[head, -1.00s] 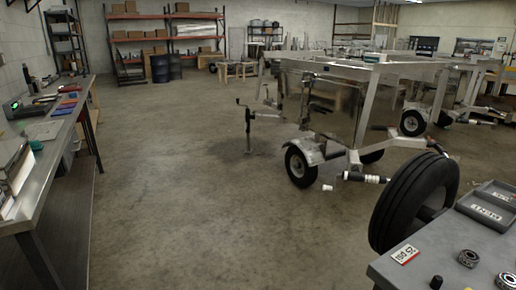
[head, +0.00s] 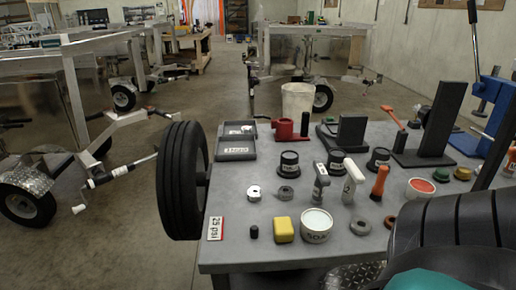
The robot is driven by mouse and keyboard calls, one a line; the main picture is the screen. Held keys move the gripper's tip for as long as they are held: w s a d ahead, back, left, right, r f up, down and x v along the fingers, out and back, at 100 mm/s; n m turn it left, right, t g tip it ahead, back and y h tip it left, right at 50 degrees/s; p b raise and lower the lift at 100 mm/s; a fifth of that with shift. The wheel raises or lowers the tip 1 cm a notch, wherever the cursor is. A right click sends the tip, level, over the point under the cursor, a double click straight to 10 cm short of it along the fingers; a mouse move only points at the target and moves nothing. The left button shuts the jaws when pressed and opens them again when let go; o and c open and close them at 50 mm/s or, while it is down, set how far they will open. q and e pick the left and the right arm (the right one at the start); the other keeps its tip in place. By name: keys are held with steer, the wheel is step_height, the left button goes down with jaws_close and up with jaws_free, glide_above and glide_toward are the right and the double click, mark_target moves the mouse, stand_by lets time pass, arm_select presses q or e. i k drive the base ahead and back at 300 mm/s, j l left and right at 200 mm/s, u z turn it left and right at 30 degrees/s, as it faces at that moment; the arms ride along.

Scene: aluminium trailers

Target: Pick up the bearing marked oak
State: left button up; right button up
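Two small round metal parts that look like bearings lie on the grey workbench (head: 325,240): a lighter left bearing (head: 254,192) and a darker right bearing (head: 286,195). Two flat rings, a grey ring (head: 361,226) and a brownish ring (head: 389,222), lie further right. I cannot read the word oak on any of them; any marking is too small. Neither of my grippers is in the head view.
A black tyre (head: 183,180) stands against the bench's left side. The bench holds a grey tray (head: 237,143), black labelled pots (head: 289,162), a yellow block (head: 284,230), a white tub (head: 316,225) and a black stand (head: 430,130). A large dark ribbed shape (head: 450,235) blocks the lower right.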

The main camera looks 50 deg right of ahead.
mark_target(254, 195)
steer(key=i+j+z, duration=0.25)
steer(key=z, duration=0.2)
steer(key=i+j+z, duration=0.2)
steer(key=j+z, duration=0.15)
steer(key=z, duration=0.15)
steer(key=i+j+z, duration=0.15)
steer(key=j+z, duration=0.45)
steer(key=j, duration=0.2)
steer(key=i, duration=0.05)
